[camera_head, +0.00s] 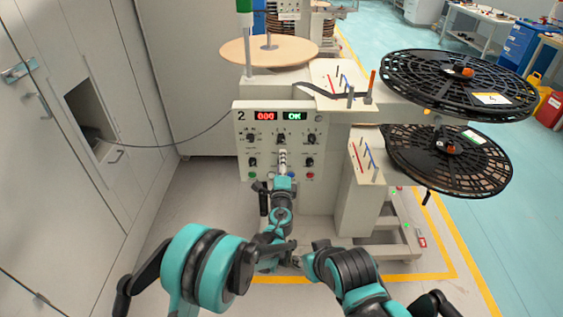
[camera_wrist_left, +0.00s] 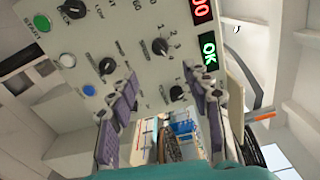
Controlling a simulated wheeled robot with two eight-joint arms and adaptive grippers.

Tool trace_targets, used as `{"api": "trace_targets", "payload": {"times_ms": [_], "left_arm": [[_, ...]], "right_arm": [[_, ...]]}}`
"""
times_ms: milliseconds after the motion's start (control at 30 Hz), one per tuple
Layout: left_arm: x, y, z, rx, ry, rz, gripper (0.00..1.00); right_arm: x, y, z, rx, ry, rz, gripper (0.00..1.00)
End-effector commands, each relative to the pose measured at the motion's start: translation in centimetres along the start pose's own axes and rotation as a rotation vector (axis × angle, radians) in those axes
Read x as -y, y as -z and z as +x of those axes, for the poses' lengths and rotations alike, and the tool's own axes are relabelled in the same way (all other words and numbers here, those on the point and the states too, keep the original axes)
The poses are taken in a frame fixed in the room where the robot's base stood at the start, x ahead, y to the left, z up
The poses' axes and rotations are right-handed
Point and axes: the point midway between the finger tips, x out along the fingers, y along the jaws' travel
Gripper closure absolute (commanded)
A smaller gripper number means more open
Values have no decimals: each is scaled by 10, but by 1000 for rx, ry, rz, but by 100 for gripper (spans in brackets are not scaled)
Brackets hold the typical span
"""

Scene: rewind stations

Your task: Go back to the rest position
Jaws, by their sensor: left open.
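The rewind station's control panel (camera_head: 243,145) stands upright in front of me, marked 2. Its red display (camera_head: 265,116) reads 000 and its green display (camera_head: 295,116) reads OK. My left arm (camera_head: 205,265) reaches forward to the panel. My left gripper (camera_head: 282,162) is in front of the panel's middle. In the left wrist view its two purple-padded fingers (camera_wrist_left: 168,100) are apart with nothing between them, below the knobs and the OK display (camera_wrist_left: 209,50). My right arm (camera_head: 350,272) is folded low at the bottom; I cannot make out its gripper.
Two black reels (camera_head: 400,85) (camera_head: 405,160) overhang on the right of the station. A tan disc (camera_head: 290,48) lies behind the panel. Grey cabinets (camera_head: 100,60) line the left. Open blue floor (camera_head: 520,210) lies to the right beyond the yellow line.

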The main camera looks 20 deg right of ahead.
Motion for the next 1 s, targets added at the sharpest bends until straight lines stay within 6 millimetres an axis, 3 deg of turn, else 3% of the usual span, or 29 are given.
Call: {"api": "trace_targets", "payload": {"times_ms": [233, 333, 433, 533, 667, 800, 1000], "left_arm": [[1, -2, 0, 2, -1, -3, 51], [9, -18, -2, 28, -15, -37, 51], [26, -59, -10, 93, -51, -124, 51], [44, -118, -30, 191, -105, -257, 51], [60, -190, -72, 327, -180, -452, 51], [64, -252, -133, 469, -260, -662, 51], [50, -304, -237, 653, -370, -968, 51]], "right_arm": [[0, 0, 0, 0, 0, 0, 60], [0, 0, 0, 0, 0, 0, 60], [0, 0, 0, 0, 0, 0, 60], [0, 0, 0, 0, 0, 0, 60], [0, 0, 0, 0, 0, 0, 60], [0, 0, 0, 0, 0, 0, 60], [0, 0, 0, 0, 0, 0, 60]]}}
